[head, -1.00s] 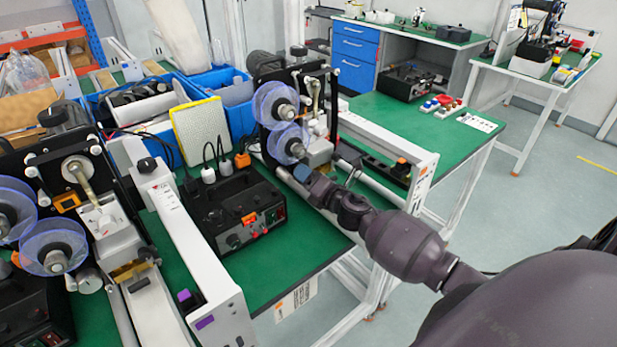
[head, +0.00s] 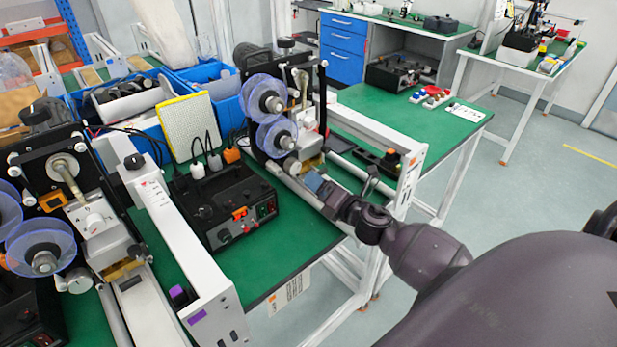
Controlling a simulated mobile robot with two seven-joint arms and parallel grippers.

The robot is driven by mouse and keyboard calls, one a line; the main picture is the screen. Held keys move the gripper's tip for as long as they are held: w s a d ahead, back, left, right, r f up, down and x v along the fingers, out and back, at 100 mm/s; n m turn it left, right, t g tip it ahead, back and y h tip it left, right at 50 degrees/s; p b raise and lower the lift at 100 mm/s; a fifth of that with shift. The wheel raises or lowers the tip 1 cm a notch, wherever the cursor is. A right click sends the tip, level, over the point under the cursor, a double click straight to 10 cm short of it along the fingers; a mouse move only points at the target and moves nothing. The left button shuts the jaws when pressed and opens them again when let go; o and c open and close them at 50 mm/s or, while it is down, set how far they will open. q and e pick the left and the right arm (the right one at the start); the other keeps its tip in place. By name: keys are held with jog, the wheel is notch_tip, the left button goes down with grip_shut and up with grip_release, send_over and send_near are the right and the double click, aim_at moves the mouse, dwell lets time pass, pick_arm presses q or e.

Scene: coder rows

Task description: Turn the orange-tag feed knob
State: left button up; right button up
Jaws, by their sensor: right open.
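The machine with the orange tag (head: 393,158) on its white rail end stands right of centre. My right gripper (head: 333,190) is open and empty, in front of and below the dial block, over the machine's rail and apart from the dial. Its wrist hides part of the rail. My left gripper is not in view.
A similar machine with a larger white dial (head: 93,222) and a purple tag (head: 197,316) stands at left. Between them sits a black control box (head: 225,205) with knobs and an orange label. Blue bins (head: 210,85) stand behind. Green bench (head: 285,240) is bare in front.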

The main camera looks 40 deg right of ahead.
aim_at(296, 169)
jog(key=shift+s+d, duration=0.1)
jog(key=shift+s, duration=1.15)
jog(key=w+n+p, duration=0.1)
jog(key=w, duration=0.2)
jog(key=w+n, duration=0.2)
jog(key=w, duration=0.1)
jog(key=w+a+n+p, duration=0.1)
jog(key=w, duration=0.2)
jog(key=shift+w+f+p, duration=0.1)
jog(key=shift+w+p, duration=0.05)
jog(key=shift+p, duration=0.2)
jog(key=shift+w, duration=0.75)
